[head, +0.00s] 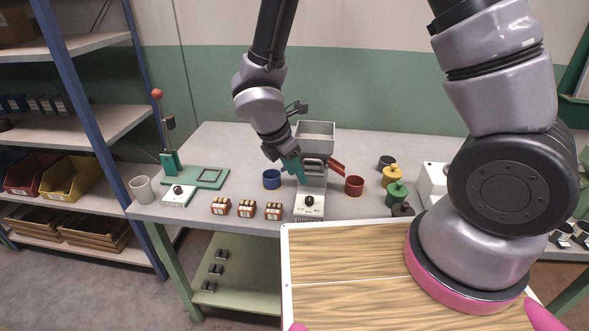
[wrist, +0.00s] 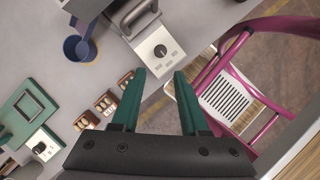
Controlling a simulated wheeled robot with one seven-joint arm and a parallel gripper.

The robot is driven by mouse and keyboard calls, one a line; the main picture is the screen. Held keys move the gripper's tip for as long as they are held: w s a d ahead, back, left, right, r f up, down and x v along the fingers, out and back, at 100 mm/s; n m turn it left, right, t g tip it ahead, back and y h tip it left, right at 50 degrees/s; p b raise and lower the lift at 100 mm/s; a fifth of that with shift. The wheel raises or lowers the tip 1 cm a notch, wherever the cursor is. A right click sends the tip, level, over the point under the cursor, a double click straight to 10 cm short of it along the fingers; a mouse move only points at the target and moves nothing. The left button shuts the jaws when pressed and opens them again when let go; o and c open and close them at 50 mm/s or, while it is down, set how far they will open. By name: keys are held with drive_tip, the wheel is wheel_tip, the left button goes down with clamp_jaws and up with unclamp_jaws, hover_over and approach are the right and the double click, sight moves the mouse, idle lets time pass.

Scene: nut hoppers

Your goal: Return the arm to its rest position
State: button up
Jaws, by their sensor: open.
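My arm reaches over the workbench. My gripper (head: 296,170) has green fingers and hangs above the bench, in front of the grey nut hopper (head: 316,133). In the wrist view my gripper (wrist: 163,82) is open, with a clear gap and nothing between its fingers. Beyond the fingertips lies the hopper's pale base with a black knob (wrist: 160,50). The head view does not clearly show how high the fingers are above the base.
A blue cup (head: 272,179) and a red cup (head: 354,186) flank the hopper. Several small boxes (head: 247,208) line the front edge. A green-based lever press (head: 172,165) stands left. Green (head: 396,193) and yellow (head: 392,174) containers stand right. Blue-posted shelving (head: 75,80) is at far left.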

drive_tip(key=w+d+r+m+y, duration=0.1)
drive_tip(key=w+d+r+m, duration=0.1)
drive_tip(key=d+r+m, duration=0.6)
drive_tip(key=w+d+r+m+y, duration=0.15)
drive_tip(key=d+r+m, duration=0.35)
drive_tip(key=r, duration=0.5)
drive_tip(key=s+d+r+m+t+y, duration=0.1)
drive_tip(key=s+d+r+m, duration=0.3)
drive_tip(key=r+m, duration=0.4)
drive_tip(key=s+d+r+m+t+y, duration=0.2)
drive_tip(key=s+d+r+m+t, duration=0.1)
drive_tip(key=r+m, duration=0.5)
drive_tip(key=shift+s+d+r+t, duration=0.15)
drive_tip(key=shift+s+d+t, duration=0.2)
drive_tip(key=shift+d, duration=0.15)
